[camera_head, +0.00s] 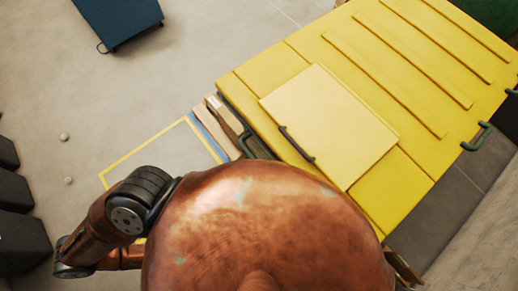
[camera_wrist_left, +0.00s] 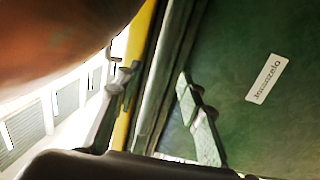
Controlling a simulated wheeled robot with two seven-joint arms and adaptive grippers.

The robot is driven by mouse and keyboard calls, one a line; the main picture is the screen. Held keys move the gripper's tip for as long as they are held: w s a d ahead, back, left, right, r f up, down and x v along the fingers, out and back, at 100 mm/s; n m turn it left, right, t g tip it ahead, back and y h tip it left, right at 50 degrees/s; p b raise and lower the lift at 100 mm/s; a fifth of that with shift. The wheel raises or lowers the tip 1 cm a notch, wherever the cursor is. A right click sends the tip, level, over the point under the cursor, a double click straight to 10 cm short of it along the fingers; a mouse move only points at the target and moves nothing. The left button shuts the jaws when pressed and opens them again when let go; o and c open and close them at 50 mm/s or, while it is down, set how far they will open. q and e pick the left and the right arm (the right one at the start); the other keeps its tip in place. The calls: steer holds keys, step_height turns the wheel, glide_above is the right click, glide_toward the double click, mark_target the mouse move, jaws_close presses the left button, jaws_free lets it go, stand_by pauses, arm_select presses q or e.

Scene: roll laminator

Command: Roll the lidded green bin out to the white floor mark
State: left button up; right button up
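The bin's large yellow lid (camera_head: 385,75) fills the upper right of the head view, with ridges, a paler raised panel and dark handles. In the left wrist view the green bin wall (camera_wrist_left: 240,50) fills the right side, with a white label and a yellow edge. My left gripper (camera_wrist_left: 157,85) is open there. Its fingers are apart, with green upright bars of the bin seen between them. I cannot tell whether they touch. In the head view my body hides this gripper. My right gripper is out of view. I cannot make out a white floor mark.
A yellow outline (camera_head: 148,144) marks the floor left of the bin. Brown boards (camera_head: 214,127) lie beside the bin's left edge. A dark blue box (camera_head: 118,18) stands at the top left, dark blocks (camera_head: 20,235) at the far left. Open grey floor lies between.

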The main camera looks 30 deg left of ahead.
arm_select(q)
steer(key=v, duration=0.3)
steer(key=shift+s+a, duration=0.2)
steer(key=shift+s, duration=0.15)
